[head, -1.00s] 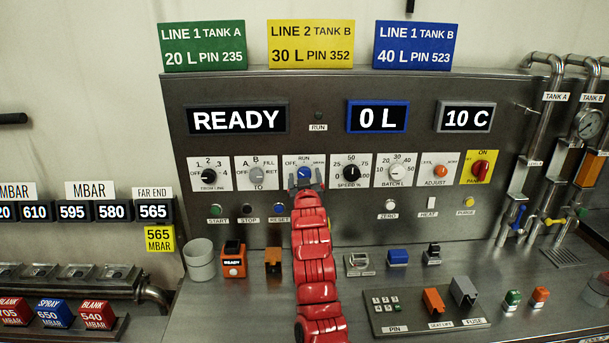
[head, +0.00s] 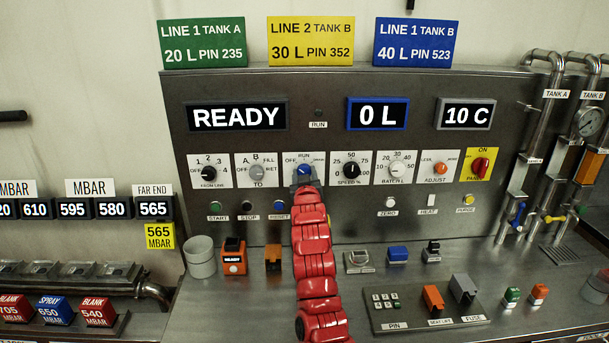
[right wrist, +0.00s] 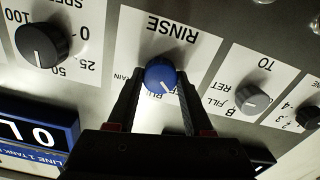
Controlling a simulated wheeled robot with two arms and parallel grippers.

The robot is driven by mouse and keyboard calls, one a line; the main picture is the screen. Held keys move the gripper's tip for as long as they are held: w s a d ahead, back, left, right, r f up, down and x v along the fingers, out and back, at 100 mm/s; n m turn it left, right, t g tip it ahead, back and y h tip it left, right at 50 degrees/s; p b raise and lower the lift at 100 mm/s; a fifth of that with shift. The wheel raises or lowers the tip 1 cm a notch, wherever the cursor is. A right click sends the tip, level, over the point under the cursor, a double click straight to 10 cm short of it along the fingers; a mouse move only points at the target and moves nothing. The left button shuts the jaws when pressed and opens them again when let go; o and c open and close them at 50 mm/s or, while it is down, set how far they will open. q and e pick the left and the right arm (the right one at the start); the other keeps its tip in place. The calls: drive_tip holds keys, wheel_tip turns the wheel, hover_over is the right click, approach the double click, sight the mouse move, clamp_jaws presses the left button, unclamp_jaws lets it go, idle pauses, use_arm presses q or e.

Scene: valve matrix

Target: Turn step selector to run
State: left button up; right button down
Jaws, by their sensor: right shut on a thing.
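The step selector is a blue round knob (right wrist: 160,76) with a white pointer line, on a white plate marked RINSE, RUN, OFF and DRAIN. It also shows in the head view (head: 304,170), just above my gripper. My right gripper (right wrist: 158,97) is shut on the knob, one dark finger at each side. It also shows in the head view (head: 304,181). My left gripper is not in view.
The grey TO knob (head: 256,172) and the black SPEED knob (head: 350,170) flank the selector closely. The START, STOP and RESET buttons (head: 279,205) are below. The display (head: 237,117) reads READY. Small blocks stand on the bench below.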

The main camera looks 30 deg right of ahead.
drive_tip(key=shift+f+b, duration=0.2)
drive_tip(key=shift+b, duration=0.3)
drive_tip(key=shift+r+m+b, duration=0.1)
drive_tip(key=shift+m+b, duration=4.8)
drive_tip(key=shift+b, duration=1.25)
drive_tip(key=shift+c, duration=1.5)
unclamp_jaws()
